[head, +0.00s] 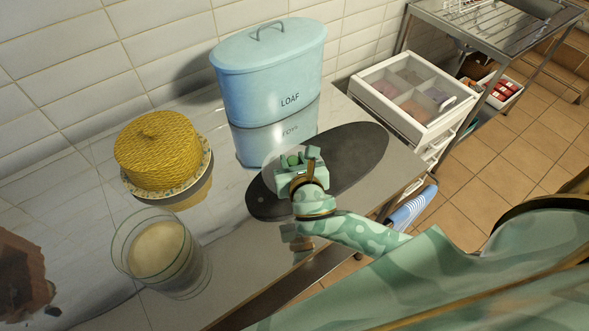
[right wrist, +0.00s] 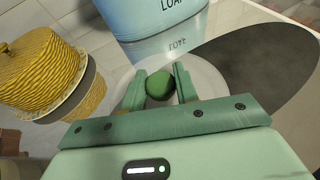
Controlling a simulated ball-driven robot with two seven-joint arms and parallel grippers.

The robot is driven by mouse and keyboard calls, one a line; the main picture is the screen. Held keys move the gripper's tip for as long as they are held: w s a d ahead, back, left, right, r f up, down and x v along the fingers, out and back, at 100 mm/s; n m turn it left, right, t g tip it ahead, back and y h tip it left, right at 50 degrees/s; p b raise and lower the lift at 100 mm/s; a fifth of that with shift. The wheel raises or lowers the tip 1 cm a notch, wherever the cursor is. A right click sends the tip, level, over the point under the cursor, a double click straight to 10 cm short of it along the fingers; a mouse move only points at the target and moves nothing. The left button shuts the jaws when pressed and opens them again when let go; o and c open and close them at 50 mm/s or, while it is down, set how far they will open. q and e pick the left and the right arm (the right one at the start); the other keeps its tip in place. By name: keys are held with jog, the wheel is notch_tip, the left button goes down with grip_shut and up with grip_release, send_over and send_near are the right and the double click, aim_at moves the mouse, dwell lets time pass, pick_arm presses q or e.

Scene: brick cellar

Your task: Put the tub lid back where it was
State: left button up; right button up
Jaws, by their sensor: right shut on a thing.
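The tub lid is a pale, see-through round disc with a green knob; it shows in the head view (head: 272,165) and the right wrist view (right wrist: 208,82). My right gripper (head: 291,160) is shut on the green knob (right wrist: 160,86), with one finger on each side of it. The lid is over the dark oval board; I cannot tell whether it touches it. An open glass tub (head: 165,278) with beige contents stands at the front left of the counter, apart from the gripper. My left gripper is not in view.
A blue LOAF bin (head: 268,85) with its lid on stands behind the dark oval board (head: 355,155). A yellow woven dome (head: 157,150) sits on a patterned plate at the left. A brown block (head: 22,280) is at the far left. A white drawer unit (head: 415,95) stands beyond the right end.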

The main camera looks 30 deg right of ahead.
jog(key=f, duration=0.1)
jog(key=f+b, duration=0.1)
jog(key=f, duration=0.1)
jog(key=f+b, duration=0.1)
jog(key=shift+w+d+f, duration=0.15)
jog(key=shift+w+d, duration=0.1)
jog(key=shift+d, duration=0.1)
jog(key=o, duration=1)
jog(key=shift+s+a+r, duration=0.1)
jog(key=shift+s+r, duration=0.05)
jog(key=shift+r, duration=0.1)
jog(key=p+v, duration=0.2)
jog(key=v, duration=0.9)
jog(key=shift+s+a+r+p, duration=0.1)
jog(key=shift+s+a+p, duration=0.05)
jog(key=shift+s+p, duration=0.25)
jog(key=shift+w, duration=0.1)
